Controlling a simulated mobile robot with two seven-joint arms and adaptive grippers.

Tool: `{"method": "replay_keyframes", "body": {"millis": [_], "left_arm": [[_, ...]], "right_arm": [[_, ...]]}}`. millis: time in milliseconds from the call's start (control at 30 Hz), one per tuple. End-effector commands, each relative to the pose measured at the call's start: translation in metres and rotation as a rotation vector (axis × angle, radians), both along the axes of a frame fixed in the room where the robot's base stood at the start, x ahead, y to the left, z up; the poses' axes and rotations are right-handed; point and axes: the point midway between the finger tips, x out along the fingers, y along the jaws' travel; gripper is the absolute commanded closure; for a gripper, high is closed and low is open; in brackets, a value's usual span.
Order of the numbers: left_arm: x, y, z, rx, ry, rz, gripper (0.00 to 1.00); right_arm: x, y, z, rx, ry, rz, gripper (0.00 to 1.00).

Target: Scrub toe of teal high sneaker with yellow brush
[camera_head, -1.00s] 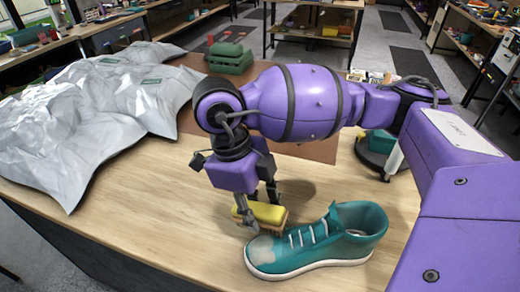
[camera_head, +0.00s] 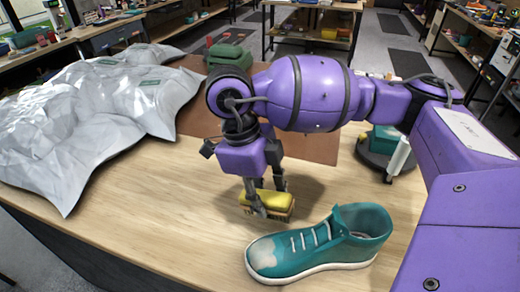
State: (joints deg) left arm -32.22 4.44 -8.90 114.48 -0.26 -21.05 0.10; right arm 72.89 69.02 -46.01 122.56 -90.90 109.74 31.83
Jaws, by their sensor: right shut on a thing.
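The teal high sneaker (camera_head: 318,246) stands upright on the wooden table, its toe pointing left. The toe (camera_head: 264,254) has a pale, greyish patch. My right gripper (camera_head: 267,204) points down and is shut on the yellow brush (camera_head: 280,203), whose brown bristles face down. The brush is behind the toe in the picture and apart from it, over or on the table; I cannot tell whether the bristles touch the wood. My left gripper is not in view.
Crumpled silver-white plastic bags (camera_head: 95,110) cover the left of the table (camera_head: 150,210). A brown mat (camera_head: 310,146) lies behind my arm, with a green case (camera_head: 230,55) at the back. A teal and dark round object (camera_head: 383,150) stands at the right. The table's front left is clear.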

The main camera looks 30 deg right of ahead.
Motion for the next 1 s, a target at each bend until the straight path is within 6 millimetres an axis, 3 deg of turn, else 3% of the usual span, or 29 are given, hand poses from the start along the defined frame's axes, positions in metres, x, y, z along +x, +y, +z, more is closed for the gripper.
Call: {"method": "replay_keyframes", "body": {"millis": [600, 1000], "left_arm": [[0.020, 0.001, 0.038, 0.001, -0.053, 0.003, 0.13], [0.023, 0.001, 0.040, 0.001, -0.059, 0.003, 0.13]], "right_arm": [[0.011, 0.009, 0.058, 0.000, -0.006, 0.000, 0.84], [0.011, 0.010, 0.060, 0.000, -0.002, 0.000, 0.84]]}}
